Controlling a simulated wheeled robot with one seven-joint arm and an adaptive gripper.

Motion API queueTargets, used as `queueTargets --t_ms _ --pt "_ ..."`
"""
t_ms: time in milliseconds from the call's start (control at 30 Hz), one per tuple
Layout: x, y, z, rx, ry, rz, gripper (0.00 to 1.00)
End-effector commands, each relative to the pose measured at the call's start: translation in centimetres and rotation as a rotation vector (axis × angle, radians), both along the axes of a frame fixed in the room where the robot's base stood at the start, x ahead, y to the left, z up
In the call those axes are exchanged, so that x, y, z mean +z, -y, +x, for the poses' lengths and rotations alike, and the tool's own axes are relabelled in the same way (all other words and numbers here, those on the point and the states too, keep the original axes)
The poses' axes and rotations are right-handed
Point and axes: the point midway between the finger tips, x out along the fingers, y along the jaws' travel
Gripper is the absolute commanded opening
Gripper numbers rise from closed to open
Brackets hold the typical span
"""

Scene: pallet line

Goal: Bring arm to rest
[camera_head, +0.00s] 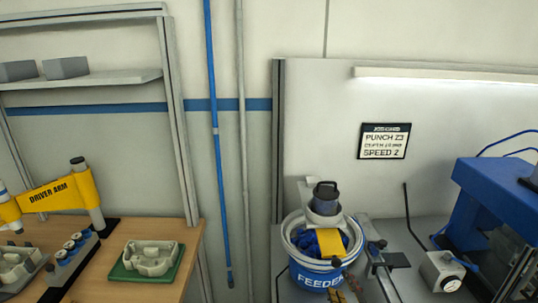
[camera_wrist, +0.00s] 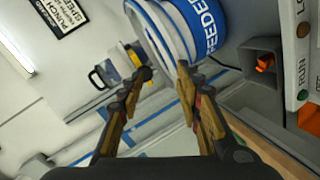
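My gripper (camera_wrist: 165,70) shows in the wrist view with its two dark, brown-padded fingers spread apart. I see nothing held between the fingertips. The white and blue feeder bucket (camera_wrist: 150,35) is beyond the fingertips; I cannot tell whether they touch it. In the head view the feeder bucket (camera_head: 318,277) stands at lower centre right, with blue pieces inside and a yellow part over its front rim. Brown finger-like shapes at that view's bottom edge below the bucket may be my fingertips, but they are mostly cut off.
A blue machine (camera_head: 490,210) and a small grey box with a lever (camera_head: 441,271) stand right of the bucket. A wooden table (camera_head: 185,262) at left holds a green tray (camera_head: 117,270). A panel with buttons (camera_wrist: 305,60) is at the wrist view's right edge.

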Motion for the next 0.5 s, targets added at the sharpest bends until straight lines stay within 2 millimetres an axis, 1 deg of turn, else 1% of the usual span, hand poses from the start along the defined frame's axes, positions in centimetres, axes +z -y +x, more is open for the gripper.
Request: queueTargets --t_ms 33,133,267,367,467,500 --pt "0.4 0.0 -0.2 -0.023 -0.044 0.069 0.35" --pt "0.5 0.0 -1.3 -0.086 -0.156 0.222 0.35" --pt "0.9 0.1 -3.6 -0.193 -0.300 0.409 0.35" --pt "1.4 0.1 -6.1 -0.296 -0.405 0.544 0.35" --pt "2.0 0.2 -9.0 -0.415 -0.502 0.667 0.35" --pt "2.3 0.2 -10.2 -0.463 -0.538 0.710 0.35"
